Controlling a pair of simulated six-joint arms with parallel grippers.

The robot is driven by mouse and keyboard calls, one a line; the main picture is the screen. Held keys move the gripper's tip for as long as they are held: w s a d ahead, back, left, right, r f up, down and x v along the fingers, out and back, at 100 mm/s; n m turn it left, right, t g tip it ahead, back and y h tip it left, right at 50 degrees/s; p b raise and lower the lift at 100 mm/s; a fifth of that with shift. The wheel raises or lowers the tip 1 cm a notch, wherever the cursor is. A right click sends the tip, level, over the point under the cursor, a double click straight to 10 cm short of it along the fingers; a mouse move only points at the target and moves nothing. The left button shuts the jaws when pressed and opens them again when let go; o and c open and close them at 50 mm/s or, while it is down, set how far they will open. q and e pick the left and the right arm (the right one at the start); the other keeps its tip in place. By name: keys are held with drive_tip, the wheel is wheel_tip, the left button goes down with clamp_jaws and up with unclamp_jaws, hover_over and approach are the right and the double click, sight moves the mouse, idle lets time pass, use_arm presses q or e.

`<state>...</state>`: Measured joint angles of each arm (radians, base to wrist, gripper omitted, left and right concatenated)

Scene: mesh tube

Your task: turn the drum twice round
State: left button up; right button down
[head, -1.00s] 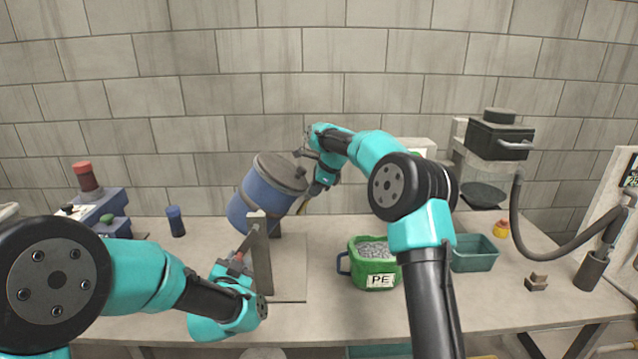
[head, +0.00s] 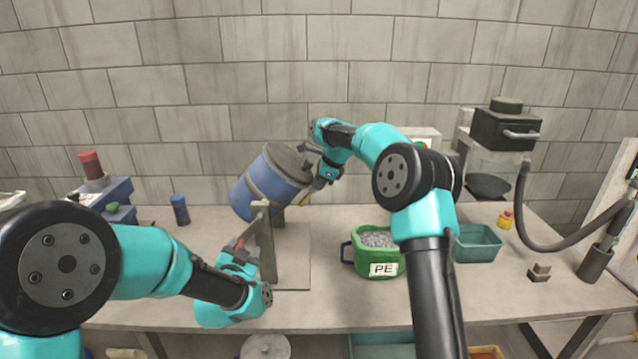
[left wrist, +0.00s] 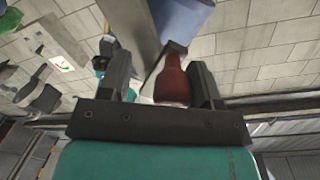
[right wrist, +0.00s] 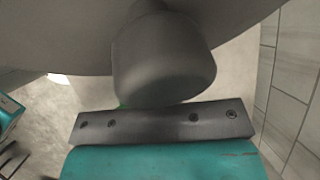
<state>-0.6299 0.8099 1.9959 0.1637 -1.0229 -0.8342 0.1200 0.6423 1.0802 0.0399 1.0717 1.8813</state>
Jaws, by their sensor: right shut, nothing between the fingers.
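The blue drum (head: 268,185) with a grey lid (head: 287,160) sits tilted on its stand (head: 266,250), lid end up and to the right. My left gripper (head: 240,246) is low beside the stand. In the left wrist view its open fingers (left wrist: 165,82) stand either side of a red handle (left wrist: 172,80), with a gap on the left. My right gripper (head: 314,160) is at the lid end, shut and empty. In the right wrist view a grey knob (right wrist: 163,60) below the grey round surface fills the middle and hides the fingertips; contact cannot be told.
A green PE bucket of grey pellets (head: 378,256) stands right of the stand, with a teal tray (head: 478,244) beyond it. A blue bottle (head: 180,210) stands at left. A hose (head: 545,225) and a dark-topped machine (head: 505,130) are at right. The bench front is fairly clear.

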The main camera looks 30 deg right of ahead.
use_arm(q)
drive_tip(key=shift+a, duration=0.1)
drive_tip(key=shift+s+a, duration=0.15)
drive_tip(key=shift+s, duration=0.1)
drive_tip(key=v, duration=1.1)
drive_tip(key=shift+s, duration=0.2)
drive_tip(key=shift+f, duration=0.15)
